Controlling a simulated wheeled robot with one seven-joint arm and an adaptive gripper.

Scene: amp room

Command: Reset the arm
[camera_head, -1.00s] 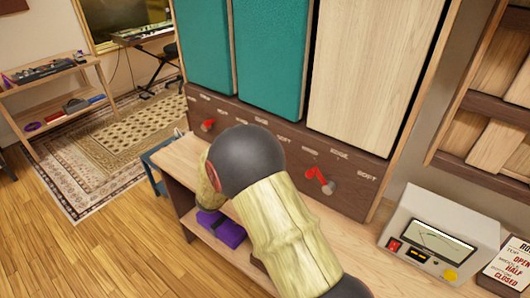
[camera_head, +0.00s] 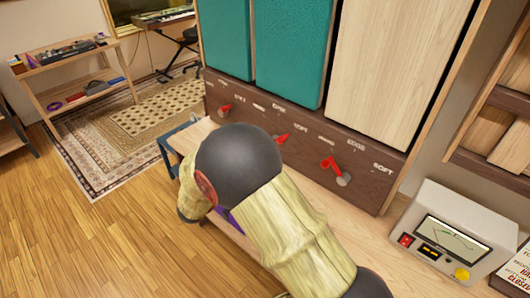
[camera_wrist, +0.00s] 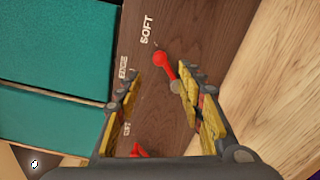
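My gripper (camera_wrist: 160,76) is open in the wrist view, with its two yellow-padded fingers spread apart and facing the dark wood panel. The red-tipped lever (camera_wrist: 161,59) by the SOFT label lies ahead between the fingertips, nearer the right finger; I cannot tell whether they touch. Another red lever (camera_wrist: 138,151) shows lower down. In the head view my bent arm (camera_head: 290,220) crosses the lower middle, and my gripper is hidden. The panel (camera_head: 310,148) there carries a left lever (camera_head: 225,110), a middle lever (camera_head: 281,139) and a right lever (camera_head: 331,164).
Teal panels (camera_head: 290,50) and a pale wood panel (camera_head: 395,65) stand above the levers. A meter box (camera_head: 440,240) sits on the shelf at right. A low wooden rack (camera_head: 85,80) and a rug (camera_head: 105,165) lie at left. The wooden floor (camera_head: 100,235) at lower left is clear.

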